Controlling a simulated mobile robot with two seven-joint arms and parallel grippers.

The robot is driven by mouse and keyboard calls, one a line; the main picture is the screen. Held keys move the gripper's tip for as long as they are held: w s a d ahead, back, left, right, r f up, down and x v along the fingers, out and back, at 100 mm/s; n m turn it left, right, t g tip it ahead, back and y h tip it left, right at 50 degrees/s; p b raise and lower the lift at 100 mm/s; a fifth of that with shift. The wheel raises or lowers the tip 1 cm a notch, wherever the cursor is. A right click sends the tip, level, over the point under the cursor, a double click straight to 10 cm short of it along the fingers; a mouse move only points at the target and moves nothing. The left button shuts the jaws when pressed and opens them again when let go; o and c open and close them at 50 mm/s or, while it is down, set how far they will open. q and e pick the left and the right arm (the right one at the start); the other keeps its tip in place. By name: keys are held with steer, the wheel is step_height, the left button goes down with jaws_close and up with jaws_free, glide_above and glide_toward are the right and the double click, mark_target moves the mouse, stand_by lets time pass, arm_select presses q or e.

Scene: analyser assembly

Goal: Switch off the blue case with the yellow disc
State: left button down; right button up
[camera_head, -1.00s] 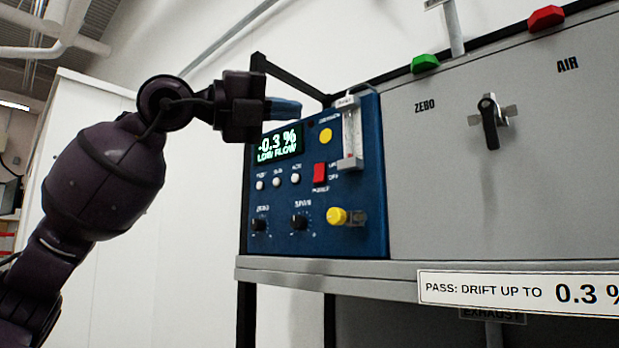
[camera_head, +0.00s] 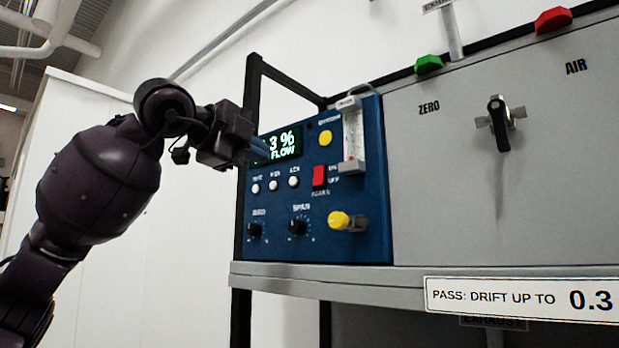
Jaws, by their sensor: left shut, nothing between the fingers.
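The blue case (camera_head: 375,225) stands on a grey shelf, its front panel facing me. A round yellow disc (camera_head: 325,138) is on its upper panel, right of the lit display (camera_head: 285,143). The red power rocker (camera_head: 319,176) sits below the disc, with small ON and OFF marks beside it. I cannot tell which side of the rocker is pressed. My left gripper (camera_head: 262,148) is shut and empty, in front of the display's left part, hiding some of its text. It is left of the rocker and apart from it. My right gripper is not in view.
A clear flow tube (camera_head: 352,135) stands out right of the disc. A yellow knob (camera_head: 340,220) juts out below the rocker. A grey cabinet (camera_head: 540,200) with a black valve handle (camera_head: 499,123) is at right. A black frame post (camera_head: 248,95) rises behind the case.

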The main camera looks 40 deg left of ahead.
arm_select(q)
steer(key=p, duration=0.2)
glide_toward(317, 181)
steer(key=w, duration=0.7)
steer(key=shift+d+f, duration=0.25)
steer(key=shift+f, duration=0.1)
steer(key=shift+w+f, duration=0.1)
steer(key=shift+w, duration=0.15)
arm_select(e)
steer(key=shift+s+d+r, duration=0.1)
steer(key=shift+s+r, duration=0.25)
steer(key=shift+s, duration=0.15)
